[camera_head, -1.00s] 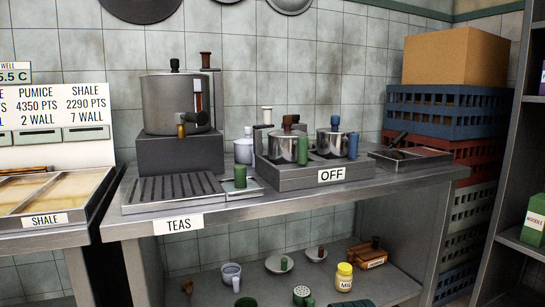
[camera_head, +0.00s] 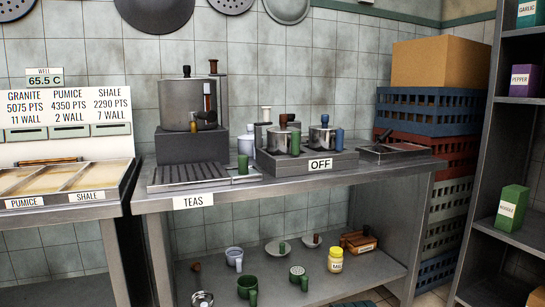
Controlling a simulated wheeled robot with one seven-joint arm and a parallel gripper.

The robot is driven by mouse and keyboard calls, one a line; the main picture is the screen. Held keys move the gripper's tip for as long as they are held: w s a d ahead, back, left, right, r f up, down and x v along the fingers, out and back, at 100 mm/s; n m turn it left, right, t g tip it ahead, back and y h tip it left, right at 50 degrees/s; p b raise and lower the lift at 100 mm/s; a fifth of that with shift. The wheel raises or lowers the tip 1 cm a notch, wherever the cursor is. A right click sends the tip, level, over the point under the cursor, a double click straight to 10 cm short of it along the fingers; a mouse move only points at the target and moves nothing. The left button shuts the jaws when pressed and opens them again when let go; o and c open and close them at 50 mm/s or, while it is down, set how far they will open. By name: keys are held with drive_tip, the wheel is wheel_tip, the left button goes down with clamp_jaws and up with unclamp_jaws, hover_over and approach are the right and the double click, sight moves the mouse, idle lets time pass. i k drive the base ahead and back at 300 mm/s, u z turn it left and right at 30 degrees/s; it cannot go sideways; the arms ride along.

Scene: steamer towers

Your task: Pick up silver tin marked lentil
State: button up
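I see no silver tin marked lentil in the head view. A small round silver vessel (camera_head: 202,299) stands at the left front of the lower shelf, cut by the bottom edge, and no label shows on it. Labelled containers on the right shelf unit are a purple box marked pepper (camera_head: 523,80), a green carton (camera_head: 510,207) with a label too small to read surely, and a teal box marked garlic (camera_head: 529,13). My gripper is not in view.
A steel counter labelled teas (camera_head: 375,172) holds an urn (camera_head: 188,104) and a burner unit marked off (camera_head: 320,164). Its lower shelf carries cups and a yellow jar (camera_head: 335,260). Stacked crates (camera_head: 430,165) stand between the counter and the right shelf unit (camera_head: 480,130).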

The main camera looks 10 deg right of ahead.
sight(277, 144)
drive_tip(key=k, duration=0.75)
drive_tip(key=z, duration=0.8)
drive_tip(key=i, duration=1.4)
drive_tip(key=u, duration=0.2)
